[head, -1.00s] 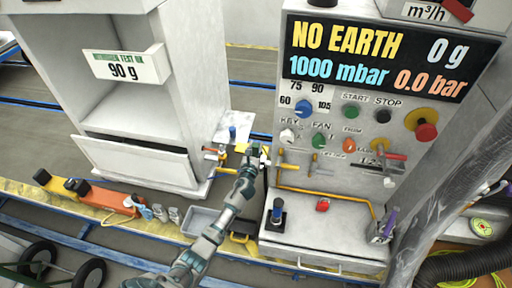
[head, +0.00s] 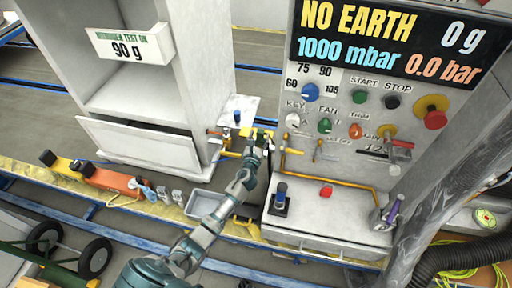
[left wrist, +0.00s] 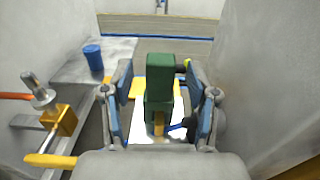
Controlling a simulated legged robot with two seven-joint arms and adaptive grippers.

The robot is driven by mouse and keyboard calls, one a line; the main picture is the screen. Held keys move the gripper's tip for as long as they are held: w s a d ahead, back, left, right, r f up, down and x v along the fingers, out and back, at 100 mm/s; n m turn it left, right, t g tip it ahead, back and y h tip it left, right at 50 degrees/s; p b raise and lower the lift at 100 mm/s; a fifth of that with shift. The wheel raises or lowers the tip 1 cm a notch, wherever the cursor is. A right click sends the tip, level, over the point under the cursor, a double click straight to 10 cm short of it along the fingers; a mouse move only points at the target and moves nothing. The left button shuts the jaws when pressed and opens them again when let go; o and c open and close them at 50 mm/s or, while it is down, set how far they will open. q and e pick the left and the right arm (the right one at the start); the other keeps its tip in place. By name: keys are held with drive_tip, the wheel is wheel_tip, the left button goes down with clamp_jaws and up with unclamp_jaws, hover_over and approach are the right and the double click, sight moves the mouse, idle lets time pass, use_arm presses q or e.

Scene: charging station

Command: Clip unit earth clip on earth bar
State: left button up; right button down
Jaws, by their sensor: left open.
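My left gripper (head: 262,138) reaches into the gap between the white cabinet and the control panel. In the left wrist view its two blue-padded fingers (left wrist: 163,112) stand apart. A dark green clip-like block (left wrist: 160,82), which looks like the earth clip, stands upright between or just beyond them. I see space on both sides of it, and its lower end is partly hidden. A yellow piece (left wrist: 136,88) lies behind it at the left. I cannot clearly make out the earth bar. My right gripper is not in view.
The panel (head: 345,140) with knobs and a NO EARTH display stands at the right. The white cabinet (head: 185,60) stands at the left. A brass valve (left wrist: 60,118) and a blue cap (left wrist: 92,55) are left of the fingers. A grey tray (head: 203,205) lies below.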

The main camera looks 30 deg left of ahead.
use_arm(q)
drive_tip(key=v, duration=0.9)
drive_tip(key=shift+s, duration=0.3)
